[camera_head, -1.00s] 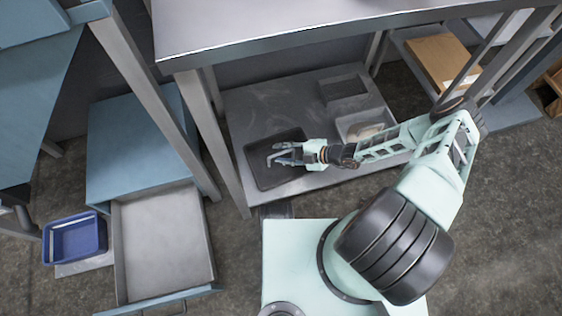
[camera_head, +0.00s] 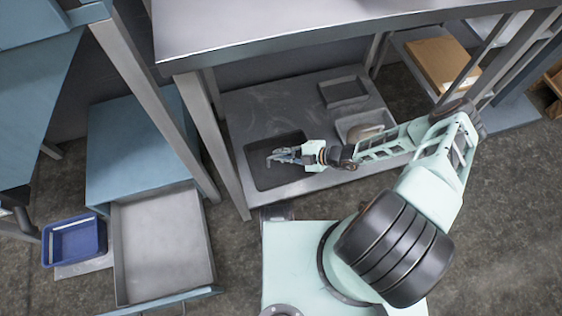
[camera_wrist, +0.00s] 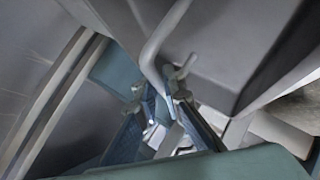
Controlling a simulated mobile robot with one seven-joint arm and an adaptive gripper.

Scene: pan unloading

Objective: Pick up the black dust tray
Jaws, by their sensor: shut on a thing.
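The black dust tray (camera_head: 263,182) is a shallow dark rectangular tray on the lower shelf of the steel table. My gripper (camera_head: 272,158) is over the tray's middle, with its fingers close together. In the wrist view, my gripper (camera_wrist: 165,98) is shut on a thin bent grey bar (camera_wrist: 154,48), which looks like the tray's handle. The dark grey tray surface (camera_wrist: 235,45) fills the upper part of that view. The fingers and wrist hide part of the tray. I cannot see a gap between the tray and the shelf.
The steel tabletop (camera_head: 340,32) overhangs the shelf (camera_head: 243,106), and a table leg (camera_head: 222,150) stands left of the tray. Two small grey trays, one at the back (camera_head: 343,91) and one near my forearm (camera_head: 352,120), share the shelf. A blue bin (camera_head: 74,240) stands far left.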

